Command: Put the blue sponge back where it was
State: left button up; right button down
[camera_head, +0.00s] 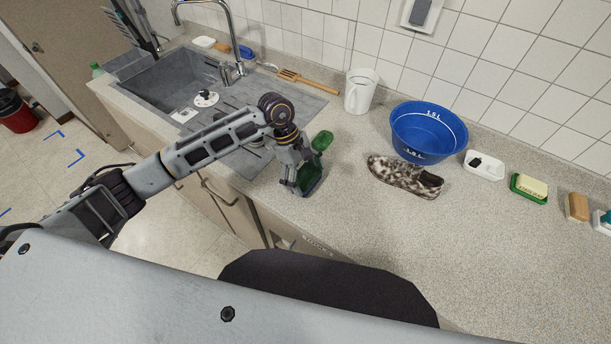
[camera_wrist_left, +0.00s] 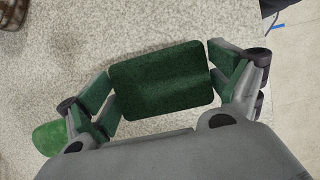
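My left gripper (camera_head: 306,188) is low over the counter, right of the sink. In the left wrist view its fingers (camera_wrist_left: 165,85) are closed against two opposite edges of a flat rectangular pad with a dark green face (camera_wrist_left: 165,78). The pad also shows in the head view (camera_head: 313,181), partly hidden by the fingers. No blue shows on it, so I cannot tell if it is the blue sponge. A blue-and-white item (camera_head: 606,220) is cut off at the right edge, and a small blue item (camera_head: 246,52) lies behind the sink. My right gripper is not in view.
A green rounded object (camera_head: 322,140) is just behind my gripper. A patterned shoe-like item (camera_head: 405,177), blue basin (camera_head: 428,133), white dish (camera_head: 484,164), soap on a green holder (camera_head: 529,188) and tan block (camera_head: 578,207) stand rightward. The front right counter is clear.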

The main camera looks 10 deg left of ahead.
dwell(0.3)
pick_arm(q)
jog(key=shift+r, duration=0.15)
jog(key=shift+r, duration=0.15)
jog(key=b+v, duration=0.1)
jog(key=v, duration=1)
jog(key=shift+a+r, duration=0.3)
jog(key=shift+r, duration=0.05)
jog(key=shift+w, duration=0.15)
dwell(1.2)
